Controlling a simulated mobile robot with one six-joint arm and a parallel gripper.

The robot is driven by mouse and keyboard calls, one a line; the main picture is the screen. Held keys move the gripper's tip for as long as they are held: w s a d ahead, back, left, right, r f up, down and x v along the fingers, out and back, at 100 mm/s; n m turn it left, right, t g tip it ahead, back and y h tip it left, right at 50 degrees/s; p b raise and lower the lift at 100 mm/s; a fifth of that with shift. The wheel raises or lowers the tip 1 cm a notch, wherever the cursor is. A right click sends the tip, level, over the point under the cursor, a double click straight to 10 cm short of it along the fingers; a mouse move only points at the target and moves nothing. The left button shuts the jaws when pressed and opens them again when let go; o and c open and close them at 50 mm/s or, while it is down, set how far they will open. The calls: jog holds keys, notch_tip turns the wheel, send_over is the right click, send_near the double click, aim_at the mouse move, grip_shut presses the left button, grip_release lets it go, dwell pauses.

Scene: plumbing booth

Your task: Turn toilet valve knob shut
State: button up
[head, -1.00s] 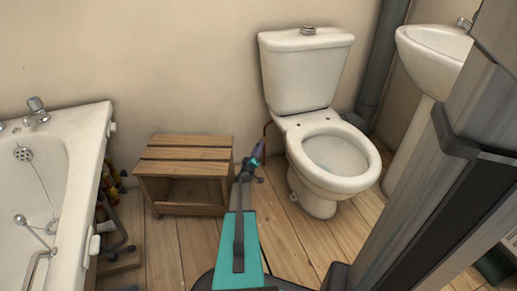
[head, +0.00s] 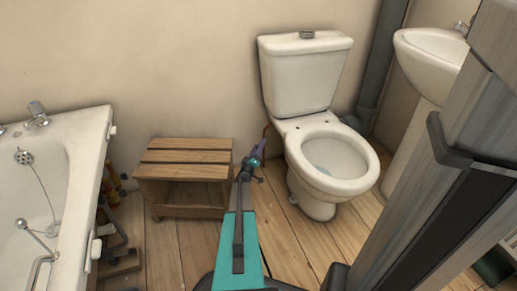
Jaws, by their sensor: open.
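The white toilet (head: 318,150) stands against the wall right of centre, with its tank behind the bowl. A thin copper-coloured pipe (head: 267,130) shows at the left side below the tank. The valve knob cannot be made out; my gripper and arm cover the area just below this pipe.
A slatted wooden stool (head: 186,172) stands close left of my gripper. A white bathtub (head: 75,180) is at the far left, with pipework beside it. A white sink (head: 430,55) and a grey drain pipe (head: 381,62) are at the right. Bare floorboards lie in front of the toilet.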

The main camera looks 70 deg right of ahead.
jog(key=o, duration=0.5)
jog(key=a+r, duration=0.1)
jog(key=s+a+r+p, duration=0.1)
jog(key=a+p, duration=0.1)
jog(key=shift+s+a+r, duration=0.35)
jog(key=shift+r, duration=0.05)
jog(key=s+a+p, duration=0.1)
jog(key=a, duration=0.2)
jog(key=s+a+p, duration=0.1)
jog(key=a, duration=0.3)
jog(key=s+a+p, duration=0.1)
jog(key=s+a, duration=0.1)
jog(key=a, duration=0.2)
jog(key=shift+a+r, duration=0.1)
jog(key=shift+r, duration=0.2)
jog(key=c, duration=0.5)
